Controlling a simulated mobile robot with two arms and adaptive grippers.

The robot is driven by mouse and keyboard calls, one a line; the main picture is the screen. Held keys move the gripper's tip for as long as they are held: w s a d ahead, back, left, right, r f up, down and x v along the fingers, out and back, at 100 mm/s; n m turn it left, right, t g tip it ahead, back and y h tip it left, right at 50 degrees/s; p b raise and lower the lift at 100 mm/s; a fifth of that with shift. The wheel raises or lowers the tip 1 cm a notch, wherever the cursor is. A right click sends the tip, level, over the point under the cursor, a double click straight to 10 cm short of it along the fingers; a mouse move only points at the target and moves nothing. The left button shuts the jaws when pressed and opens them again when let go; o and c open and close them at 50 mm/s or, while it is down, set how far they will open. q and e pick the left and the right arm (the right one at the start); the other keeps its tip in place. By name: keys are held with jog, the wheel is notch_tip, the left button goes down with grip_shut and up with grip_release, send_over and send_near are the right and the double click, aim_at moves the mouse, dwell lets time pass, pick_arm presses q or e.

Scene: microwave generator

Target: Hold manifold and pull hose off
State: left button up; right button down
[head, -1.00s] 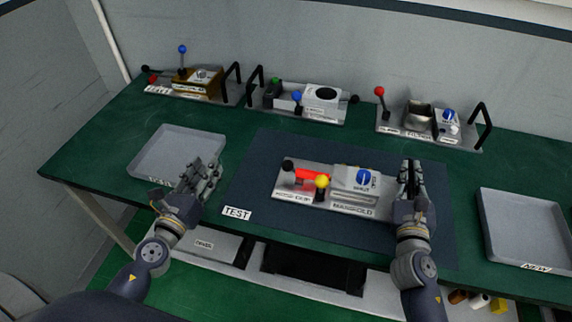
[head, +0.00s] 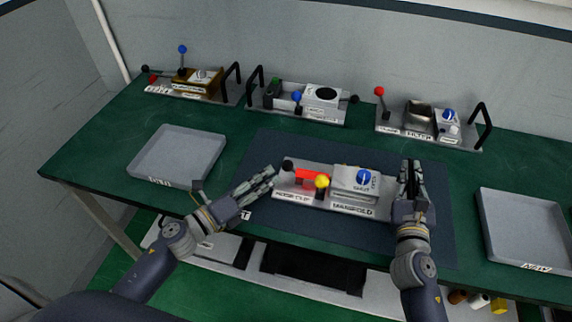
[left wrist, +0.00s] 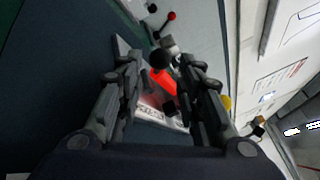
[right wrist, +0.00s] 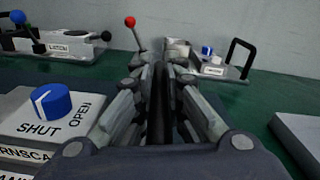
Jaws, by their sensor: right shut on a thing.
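The manifold (head: 356,180) is a grey block with a blue knob (head: 363,176) on a light plate (head: 333,204) lying on the dark mat. A red hose (head: 309,175) runs left of the block, with a black ball-ended lever (head: 288,165) and a yellow ball (head: 322,181) beside it. My right gripper (head: 410,167) is shut on what looks like a black upright handle at the plate's right end, mostly hidden by the fingers. My left gripper (head: 268,178) is open at the plate's left end. In the left wrist view the red hose (left wrist: 160,80) shows between its spread fingers, ahead of them.
An empty grey tray (head: 180,156) lies at the left and another tray (head: 525,228) at the right. Several modules with levers and handles stand along the back, including one at back right (head: 430,141). The mat between is clear.

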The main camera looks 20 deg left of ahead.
aim_at(286, 165)
pick_arm(q)
jog(key=x, duration=0.7)
jog(key=shift+w+d, duration=0.2)
jog(key=shift+w, duration=0.05)
jog(key=shift+c, duration=0.4)
